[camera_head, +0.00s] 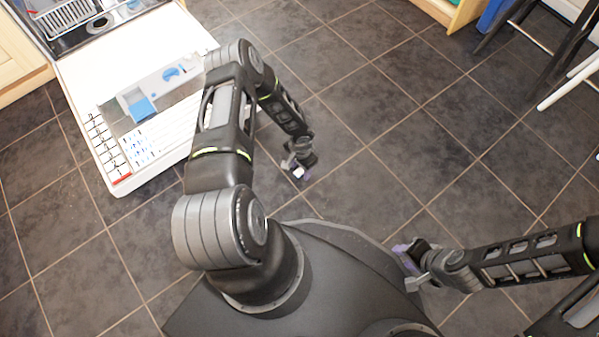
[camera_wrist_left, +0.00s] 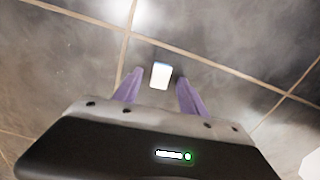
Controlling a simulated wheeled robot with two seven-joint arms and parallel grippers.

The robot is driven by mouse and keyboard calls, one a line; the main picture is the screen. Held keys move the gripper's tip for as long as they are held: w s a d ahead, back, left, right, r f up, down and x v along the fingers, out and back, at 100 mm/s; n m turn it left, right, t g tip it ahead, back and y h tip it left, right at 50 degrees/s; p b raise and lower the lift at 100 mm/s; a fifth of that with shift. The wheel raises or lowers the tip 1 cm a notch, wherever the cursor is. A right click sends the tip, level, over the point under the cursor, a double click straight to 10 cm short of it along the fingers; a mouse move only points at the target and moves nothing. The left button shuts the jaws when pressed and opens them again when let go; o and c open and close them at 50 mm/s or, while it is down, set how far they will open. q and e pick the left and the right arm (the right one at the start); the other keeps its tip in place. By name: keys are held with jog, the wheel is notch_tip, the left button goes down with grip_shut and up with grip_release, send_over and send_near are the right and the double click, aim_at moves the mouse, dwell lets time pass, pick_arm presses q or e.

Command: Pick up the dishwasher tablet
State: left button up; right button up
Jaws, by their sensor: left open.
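The dishwasher tablet (camera_wrist_left: 160,76) is a small white block with a bluish far edge, in the middle of the left wrist view. It also shows as a small pale spot in the head view (camera_head: 299,172). My left gripper (camera_head: 303,174) is open, pointing down over the tiled floor. In the left wrist view its purple fingers stand to either side of the tablet, with a gap on both sides. I cannot tell how far the tablet is below the fingertips. My right gripper (camera_head: 402,249) is at the right, away from the tablet; its finger opening is unclear.
An open dishwasher door (camera_head: 150,50) lies folded down at the upper left, with a dispenser (camera_head: 172,75) with blue parts and a white rack at its edge. Dark chair legs (camera_head: 510,25) stand at the upper right. The dark tiled floor (camera_head: 400,100) between is clear.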

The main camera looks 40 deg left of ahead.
pick_arm(q)
jog(key=shift+c, duration=0.2)
grip_shut()
dwell(0.5)
